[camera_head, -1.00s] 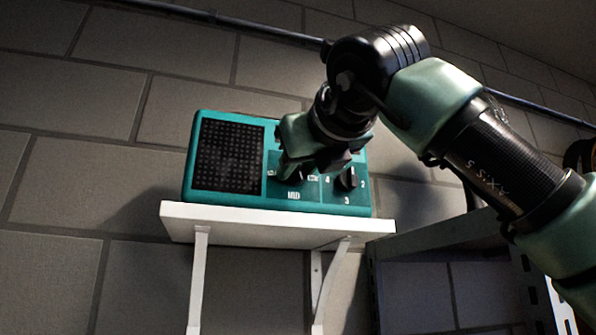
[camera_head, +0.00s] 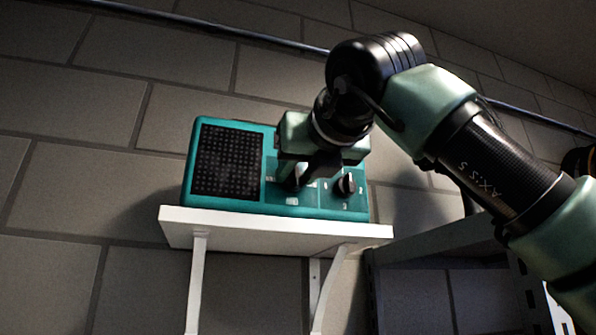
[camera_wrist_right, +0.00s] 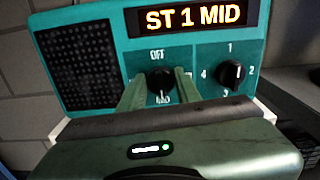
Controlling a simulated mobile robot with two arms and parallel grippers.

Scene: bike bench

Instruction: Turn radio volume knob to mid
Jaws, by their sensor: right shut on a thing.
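A teal radio (camera_head: 278,207) stands on a white wall shelf. In the right wrist view its lit display (camera_wrist_right: 195,17) reads "ST 1 MID". The volume knob (camera_wrist_right: 161,82) is black, with OFF printed above it and MID below. Its light mark points down toward MID. My right gripper (camera_wrist_right: 161,88) has its two green fingers on either side of this knob, shut on it. In the head view the right gripper (camera_head: 298,178) covers most of the knob. My left gripper is not in view.
A second black knob (camera_wrist_right: 231,74), numbered 1 to 4, sits right of the volume knob. A dark speaker grille (camera_head: 228,160) fills the radio's left side. The white shelf (camera_head: 260,226) is narrow, and a grey metal rack (camera_head: 440,242) stands to its lower right.

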